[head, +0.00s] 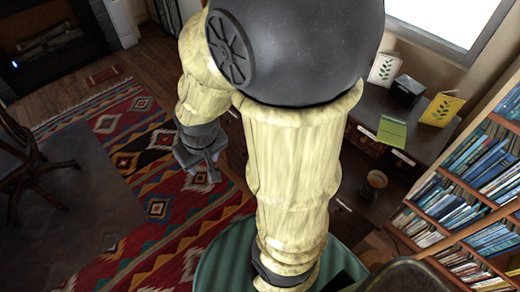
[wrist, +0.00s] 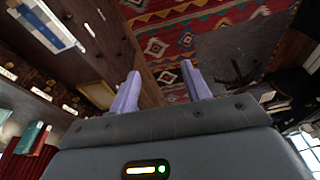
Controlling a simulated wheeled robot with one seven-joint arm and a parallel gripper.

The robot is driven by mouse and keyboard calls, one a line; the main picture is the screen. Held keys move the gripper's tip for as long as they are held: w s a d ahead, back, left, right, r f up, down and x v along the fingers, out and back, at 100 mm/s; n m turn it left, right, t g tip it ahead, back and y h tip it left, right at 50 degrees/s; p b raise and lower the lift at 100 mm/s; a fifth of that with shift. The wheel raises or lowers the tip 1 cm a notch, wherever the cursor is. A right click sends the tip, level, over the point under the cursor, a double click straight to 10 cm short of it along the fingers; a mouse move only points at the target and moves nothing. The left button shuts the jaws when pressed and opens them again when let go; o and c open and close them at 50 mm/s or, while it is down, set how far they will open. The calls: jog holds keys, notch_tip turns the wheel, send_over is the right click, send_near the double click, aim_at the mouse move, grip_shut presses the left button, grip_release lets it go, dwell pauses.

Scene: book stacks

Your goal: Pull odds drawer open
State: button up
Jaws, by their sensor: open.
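A dark wooden drawer cabinet (head: 432,128) stands at the right in the head view, partly hidden behind my arm. Drawer fronts with pale handles show on it, such as one handle (head: 404,157) below the green book. In the wrist view, several pale handles (wrist: 41,93) run along the left side. I cannot tell which drawer is the odds drawer; no label is readable. My gripper (head: 208,168) is left of the cabinet in the head view, above the rug and apart from the drawers. In the wrist view its two fingers (wrist: 162,85) are open with nothing between them.
A green book (head: 392,131), a dark box (head: 407,90) and two leaf-printed cards are on the cabinet top. A brown cup (head: 375,182) is lower down. A full bookshelf (head: 470,180) stands at right. A chair (head: 30,165) is at left. The patterned rug (head: 150,220) has free room.

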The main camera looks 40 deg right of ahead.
jog(key=w+d+f+m+t+h+b, duration=0.25)
jog(key=w+f+m+b, duration=0.35)
jog(key=w+f+b, duration=0.5)
jog(key=w+d+f+m+t+h+b, duration=0.25)
jog(key=w+f+m+b, duration=0.6)
jog(key=f, duration=0.45)
jog(key=w+d+f+m+h+b, duration=0.2)
jog(key=d+f+m+h+b, duration=0.15)
jog(key=f+b, duration=0.25)
jog(key=w+d+f+m+h+b, duration=0.2)
jog(key=d+f+b, duration=0.3)
jog(key=f, duration=0.1)
jog(key=s+d+f+m+g+h+b, duration=0.1)
jog(key=s+f+m+g+h+b, duration=0.1)
jog(key=f+m+g+h+b, duration=0.1)
jog(key=s+d+f+m+g+h+b, duration=0.2)
jog(key=f+m+g+h+b, duration=0.1)
jog(key=f+b, duration=0.4)
jog(key=shift+s+d+f+m+h+b, duration=0.25)
jog(key=shift+f+m+h+b, duration=0.15)
jog(key=shift+m+h, duration=0.5)
